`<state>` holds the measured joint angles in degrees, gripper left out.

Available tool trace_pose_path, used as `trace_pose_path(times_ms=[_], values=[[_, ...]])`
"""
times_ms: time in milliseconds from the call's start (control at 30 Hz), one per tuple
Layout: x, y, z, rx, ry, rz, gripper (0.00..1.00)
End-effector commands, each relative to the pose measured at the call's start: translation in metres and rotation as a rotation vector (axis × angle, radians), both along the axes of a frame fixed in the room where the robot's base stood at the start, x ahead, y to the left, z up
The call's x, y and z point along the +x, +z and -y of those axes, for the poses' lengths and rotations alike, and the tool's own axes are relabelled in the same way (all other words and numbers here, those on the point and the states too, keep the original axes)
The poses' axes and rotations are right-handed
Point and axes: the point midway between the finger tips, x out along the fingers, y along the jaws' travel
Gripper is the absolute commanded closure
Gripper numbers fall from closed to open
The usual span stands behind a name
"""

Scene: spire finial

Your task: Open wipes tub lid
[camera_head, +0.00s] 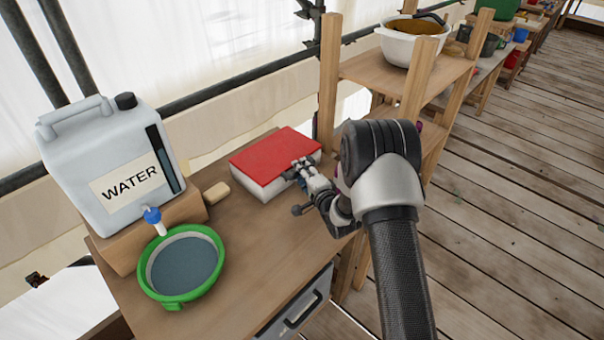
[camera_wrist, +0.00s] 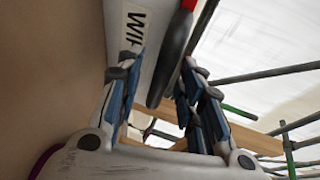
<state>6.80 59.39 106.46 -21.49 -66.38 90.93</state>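The wipes tub is a white box (camera_head: 262,184) with a flat red lid (camera_head: 272,155), standing on the wooden table in the head view. The lid looks shut. My gripper (camera_head: 301,168) is at the tub's right side, close to the lid's edge. In the wrist view, the tub's white wall (camera_wrist: 150,28) with part of its lettering fills the upper middle, with a bit of red lid (camera_wrist: 189,4) at the top. My gripper (camera_wrist: 161,62) is open there, its fingers apart around the dark edge strip. I cannot tell whether they touch it.
On the table (camera_head: 240,240) stand a water canister (camera_head: 85,150) on a wooden block, a green-rimmed basin (camera_head: 160,290) and a bar of soap (camera_head: 216,193). A wooden shelf post (camera_head: 329,85) rises just behind the tub. The table between basin and tub is clear.

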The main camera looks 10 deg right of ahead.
Motion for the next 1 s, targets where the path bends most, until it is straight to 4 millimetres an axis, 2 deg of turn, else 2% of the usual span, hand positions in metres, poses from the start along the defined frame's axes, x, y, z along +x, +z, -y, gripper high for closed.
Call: trace_pose_path(times_ms=[133, 367, 900, 1000], values=[[0.0068, -0.0011, -0.0018, 0.0, 0.0, 0.0, 0.65], [0.0074, -0.0006, -0.0017, 0.0, -0.001, 0.0, 0.65], [0.0066, -0.0017, -0.0014, -0.001, -0.001, -0.002, 1.0], [0.0065, -0.0022, -0.0013, -0.001, -0.001, -0.003, 1.0]])
